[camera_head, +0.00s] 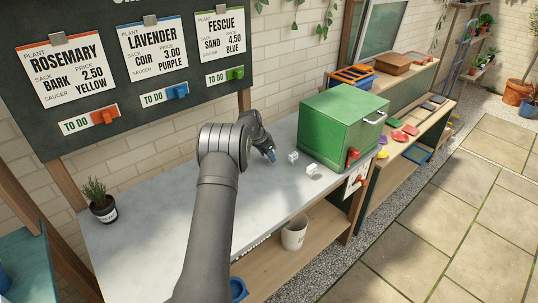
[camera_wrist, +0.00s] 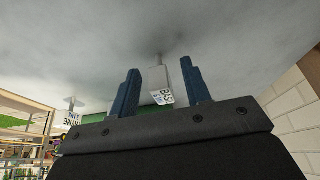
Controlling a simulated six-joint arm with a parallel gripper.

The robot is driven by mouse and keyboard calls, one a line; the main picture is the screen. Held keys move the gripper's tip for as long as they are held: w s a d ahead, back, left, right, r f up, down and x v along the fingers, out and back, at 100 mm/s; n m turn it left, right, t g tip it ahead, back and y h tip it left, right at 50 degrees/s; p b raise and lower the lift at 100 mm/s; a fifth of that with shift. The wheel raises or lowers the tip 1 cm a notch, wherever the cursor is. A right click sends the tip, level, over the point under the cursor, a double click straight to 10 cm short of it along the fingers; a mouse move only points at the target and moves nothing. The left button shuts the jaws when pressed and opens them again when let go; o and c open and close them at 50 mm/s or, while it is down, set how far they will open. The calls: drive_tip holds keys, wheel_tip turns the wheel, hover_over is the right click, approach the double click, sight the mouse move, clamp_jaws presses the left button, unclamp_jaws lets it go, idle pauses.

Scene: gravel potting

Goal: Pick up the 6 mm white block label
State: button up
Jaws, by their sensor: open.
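My gripper (camera_head: 270,155) is open over the grey worktop, just left of two small white blocks in the head view. The nearer white block (camera_head: 293,156) has a second white block (camera_head: 312,169) to its right. In the wrist view, a white block (camera_wrist: 158,82) with dark print on its end shows between the two blue fingers of my gripper (camera_wrist: 160,72), with gaps on both sides. Another white printed block (camera_wrist: 73,116) is farther off at left. The print is too small to tell which one is the 6 mm label.
A green box (camera_head: 340,118) with a handle stands right of the blocks. A potted plant (camera_head: 100,202) is at the worktop's left end. A white pot (camera_head: 294,233) stands on the lower shelf. The worktop's middle (camera_head: 150,215) is clear.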

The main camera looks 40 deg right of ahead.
drive_tip(key=shift+d+f, duration=0.2)
drive_tip(key=shift+f, duration=0.25)
clamp_jaws()
